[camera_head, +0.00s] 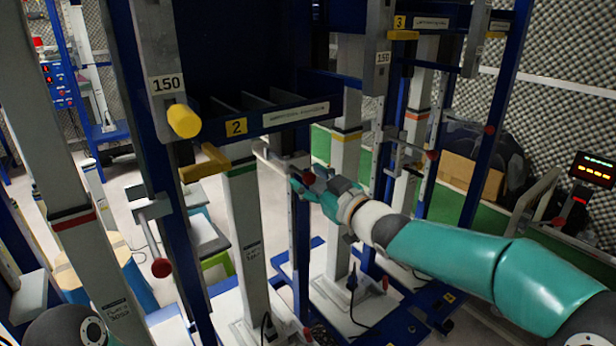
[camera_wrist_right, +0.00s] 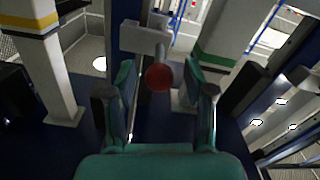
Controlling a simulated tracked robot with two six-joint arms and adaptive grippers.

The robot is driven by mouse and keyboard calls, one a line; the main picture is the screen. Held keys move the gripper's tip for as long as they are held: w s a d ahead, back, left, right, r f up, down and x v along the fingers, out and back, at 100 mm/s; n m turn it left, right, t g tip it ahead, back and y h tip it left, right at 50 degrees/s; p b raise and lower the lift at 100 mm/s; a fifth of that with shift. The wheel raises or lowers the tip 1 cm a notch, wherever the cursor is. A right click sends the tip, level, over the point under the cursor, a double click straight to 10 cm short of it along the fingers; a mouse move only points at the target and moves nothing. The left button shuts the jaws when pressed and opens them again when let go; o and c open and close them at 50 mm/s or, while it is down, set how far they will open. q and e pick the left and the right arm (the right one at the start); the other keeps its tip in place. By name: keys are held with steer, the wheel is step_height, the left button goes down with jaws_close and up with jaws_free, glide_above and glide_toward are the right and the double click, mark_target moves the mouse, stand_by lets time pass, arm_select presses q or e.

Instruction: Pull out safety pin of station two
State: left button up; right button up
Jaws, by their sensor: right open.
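Station two carries a yellow label "2" (camera_head: 237,127) on its dark blue frame. A safety pin with a red ball knob (camera_wrist_right: 159,77) shows in the right wrist view, under a pale bracket (camera_wrist_right: 146,37). In the head view a red knob (camera_head: 309,177) shows at my right gripper (camera_head: 302,183). My right gripper is open, and in the right wrist view its green fingers (camera_wrist_right: 166,98) stand either side of the knob, apart from it. Whether the knob lies fully between the fingertips is hard to tell. Another red knob (camera_head: 161,268) hangs at the left post. My left gripper is not in view.
A yellow knob (camera_head: 184,121) sticks out below the "150" plate. Station three's label (camera_head: 399,22) is at the upper right. White posts (camera_head: 247,220) and blue uprights stand close around my right arm. A red-lit display panel (camera_head: 592,170) is at the far right.

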steer(key=shift+w+a, duration=0.15)
steer(key=shift+w, duration=0.05)
jaws_close()
steer(key=shift+s, duration=0.15)
